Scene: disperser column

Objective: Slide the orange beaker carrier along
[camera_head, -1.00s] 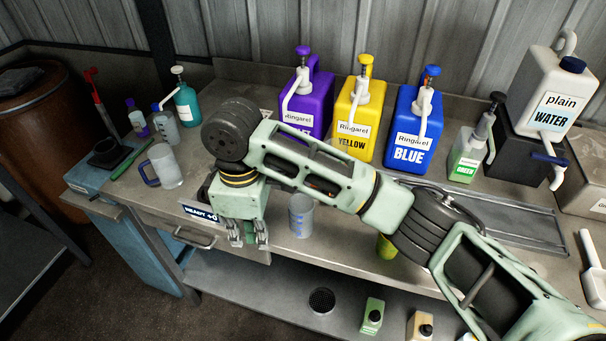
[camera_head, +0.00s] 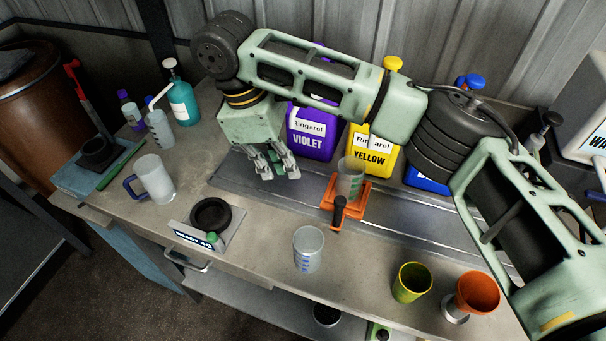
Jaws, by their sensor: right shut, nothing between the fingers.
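The orange beaker carrier (camera_head: 358,205) sits on the grey metal track (camera_head: 270,197), in front of the yellow Ringarel jug (camera_head: 371,152). A clear beaker (camera_head: 350,179) stands on it, and a dark-knobbed handle (camera_head: 339,207) points toward the front. My right gripper (camera_head: 276,172) is shut and empty. It hangs over the track in front of the violet jug (camera_head: 312,138), to the left of the carrier and apart from it. My right arm hides most of the blue jug. My left gripper is not in view.
A clear cup (camera_head: 308,249), a yellow-green cup (camera_head: 411,283) and an orange cup (camera_head: 477,293) stand along the front of the bench. A small device with a round black pad (camera_head: 211,215) and a frosted mug (camera_head: 155,179) are at the left. The track left of the carrier looks clear.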

